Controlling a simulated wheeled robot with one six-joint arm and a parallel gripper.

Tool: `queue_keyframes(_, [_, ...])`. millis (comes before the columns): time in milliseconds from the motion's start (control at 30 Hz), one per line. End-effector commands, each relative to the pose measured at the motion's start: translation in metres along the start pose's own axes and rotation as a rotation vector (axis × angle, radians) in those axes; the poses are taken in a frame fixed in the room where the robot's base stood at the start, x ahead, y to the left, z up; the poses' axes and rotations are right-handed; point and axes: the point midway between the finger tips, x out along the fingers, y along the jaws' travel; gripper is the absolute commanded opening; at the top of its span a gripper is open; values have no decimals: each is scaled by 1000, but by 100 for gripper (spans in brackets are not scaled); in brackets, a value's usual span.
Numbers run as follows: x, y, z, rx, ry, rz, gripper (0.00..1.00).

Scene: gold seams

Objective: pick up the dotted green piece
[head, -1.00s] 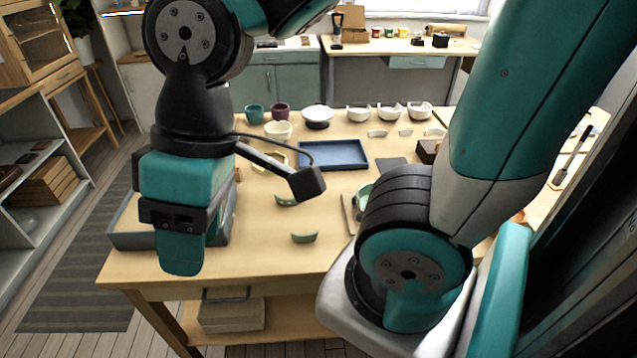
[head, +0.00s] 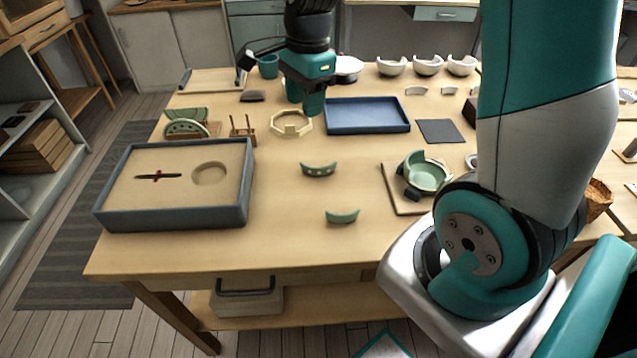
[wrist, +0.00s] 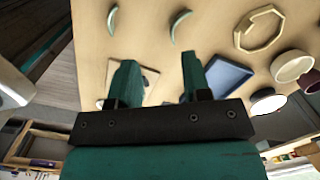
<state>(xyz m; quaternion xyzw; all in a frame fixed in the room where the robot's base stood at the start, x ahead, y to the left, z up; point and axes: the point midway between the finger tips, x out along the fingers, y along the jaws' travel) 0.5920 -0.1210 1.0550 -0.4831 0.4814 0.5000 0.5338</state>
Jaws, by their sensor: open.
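The dotted green piece (head: 318,169) is a curved green shard with pale dots, lying on the table's middle. A plain green curved piece (head: 342,216) lies nearer the front edge. In the wrist view the dotted piece (wrist: 180,25) is near the top, its dots not clear, with the plain piece (wrist: 112,20) to its left. My gripper (head: 305,100) is over the back of the table, beyond the dotted piece and near the octagonal ring. In the wrist view my gripper (wrist: 159,80) is open, with nothing between its fingers.
A wooden octagonal ring (head: 291,124) and a blue tray (head: 367,129) lie behind the dotted piece. A grey-rimmed box (head: 175,226) stands at left. A green broken bowl (head: 426,172) stands at right. White bowls line the back. Table around the dotted piece is bare.

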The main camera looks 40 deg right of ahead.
Motion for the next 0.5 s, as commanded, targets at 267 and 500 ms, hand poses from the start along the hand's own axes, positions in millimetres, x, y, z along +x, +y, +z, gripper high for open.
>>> queue_keyframes(267, [52, -24, -59, 537, 75, 16, 44])
queue_keyframes(500, [94, -23, -63, 566, 80, 22, 44])
